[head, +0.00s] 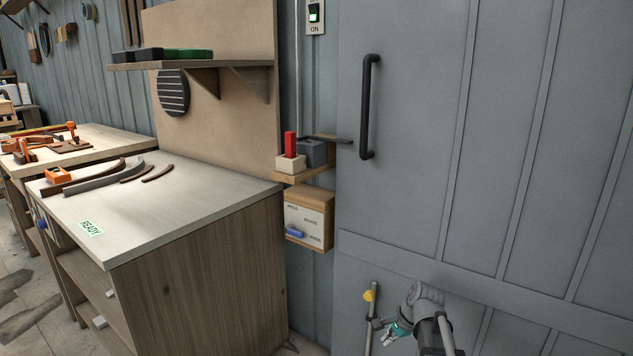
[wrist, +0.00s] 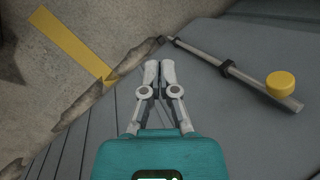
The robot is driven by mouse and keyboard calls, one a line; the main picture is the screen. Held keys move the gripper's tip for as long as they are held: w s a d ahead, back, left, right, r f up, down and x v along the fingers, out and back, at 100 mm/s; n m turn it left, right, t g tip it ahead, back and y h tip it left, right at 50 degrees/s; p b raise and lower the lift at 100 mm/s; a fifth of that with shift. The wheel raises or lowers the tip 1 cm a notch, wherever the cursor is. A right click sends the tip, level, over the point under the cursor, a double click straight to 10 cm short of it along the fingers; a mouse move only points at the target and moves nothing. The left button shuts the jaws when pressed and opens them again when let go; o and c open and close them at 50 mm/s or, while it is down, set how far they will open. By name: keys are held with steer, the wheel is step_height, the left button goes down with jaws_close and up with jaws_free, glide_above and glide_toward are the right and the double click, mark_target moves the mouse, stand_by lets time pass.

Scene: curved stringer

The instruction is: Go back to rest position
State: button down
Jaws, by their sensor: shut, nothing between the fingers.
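My gripper (wrist: 160,72) is shut and empty in the wrist view. Its two grey fingertips are together, with the teal gripper body below them. In the head view my gripper (head: 388,338) is low in the picture, in front of the grey door (head: 420,200). A metal rod with a yellow knob (wrist: 281,85) lies diagonally across the upper right of the wrist view, apart from my fingers. The yellow knob also shows in the head view (head: 369,295), just left of my gripper.
A workbench (head: 190,215) with curved wooden pieces and a READY label stands at left. A small shelf (head: 305,175) holds a red block and a grey block. A box with a blue lever (head: 296,232) hangs below it. The door has a black handle (head: 369,105).

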steer(key=s+a+n+g+h+p, duration=0.2)
steer(key=s+n+h, duration=0.2)
steer(key=s+n, duration=0.9)
step_height(320, 180, up, 38)
steer(key=p, duration=3.7)
steer(key=shift+w+a+r+p, duration=0.15)
steer(key=shift+w+a+p, duration=0.1)
steer(key=shift+w+p, duration=0.05)
